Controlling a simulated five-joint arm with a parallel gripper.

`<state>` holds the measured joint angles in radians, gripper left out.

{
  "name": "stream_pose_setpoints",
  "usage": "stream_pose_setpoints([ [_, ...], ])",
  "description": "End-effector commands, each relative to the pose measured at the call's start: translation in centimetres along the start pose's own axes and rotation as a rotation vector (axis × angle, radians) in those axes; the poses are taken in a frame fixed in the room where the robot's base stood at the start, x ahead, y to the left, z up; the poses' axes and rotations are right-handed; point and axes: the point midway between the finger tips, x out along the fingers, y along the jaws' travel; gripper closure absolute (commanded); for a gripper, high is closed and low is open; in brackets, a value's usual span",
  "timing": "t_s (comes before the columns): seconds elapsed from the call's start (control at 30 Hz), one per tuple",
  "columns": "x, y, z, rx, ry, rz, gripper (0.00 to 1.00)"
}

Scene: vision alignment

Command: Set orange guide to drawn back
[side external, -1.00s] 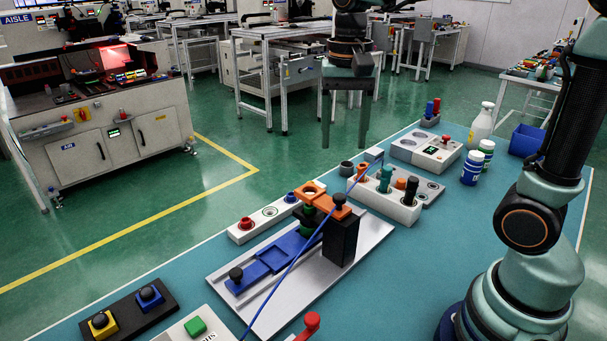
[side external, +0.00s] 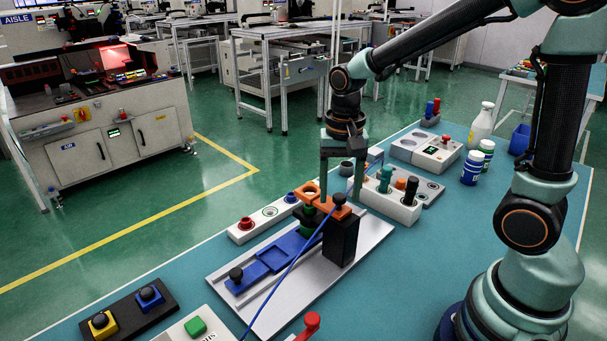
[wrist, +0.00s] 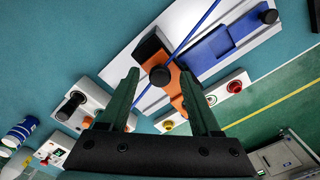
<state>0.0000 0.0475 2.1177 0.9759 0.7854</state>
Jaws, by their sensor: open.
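The orange guide (side external: 327,207) sits on top of a black post (side external: 342,243). It has a ring at its left end and a black knob (side external: 338,199) on top. The guide also shows in the wrist view (wrist: 175,88), with its knob (wrist: 160,75) between my fingertips in the picture. The ring end is partly hidden behind a finger there. My gripper (side external: 341,192) is open and empty, pointing down, with its fingers either side of the knob in the picture. I cannot tell the exact height gap.
A blue slide (side external: 263,262) with a black knob (side external: 236,273) lies on the pale base plate (side external: 365,246). A thin blue rod crosses diagonally close to the guide. A white block with knobs (side external: 400,209) stands just behind. Bottles (side external: 472,168) stand farther right.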

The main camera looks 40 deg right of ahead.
Motion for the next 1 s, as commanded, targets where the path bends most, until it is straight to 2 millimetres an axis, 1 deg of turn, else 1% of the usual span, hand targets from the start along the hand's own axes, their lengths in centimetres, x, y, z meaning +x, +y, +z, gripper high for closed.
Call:
stream_pose_setpoints([
  [0.13,0.0,0.0,0.0,0.0,0.0,0.0,0.36],
  [0.17,0.0,0.0,0.0,0.0,0.0,0.0,0.4],
  [0.2,-0.01,0.0,0.0,0.0,0.0,0.0,0.55],
  [0.27,-0.01,0.0,0.0,0.0,0.0,0.0,0.78],
  [0.3,-0.02,0.0,0.0,0.0,0.0,0.0,0.93],
  [0.33,-0.02,0.0,0.0,0.0,0.0,0.0,1.0],
  [1.0,-0.08,-0.01,-0.02,0.0,0.0,0.0,1.0],
])
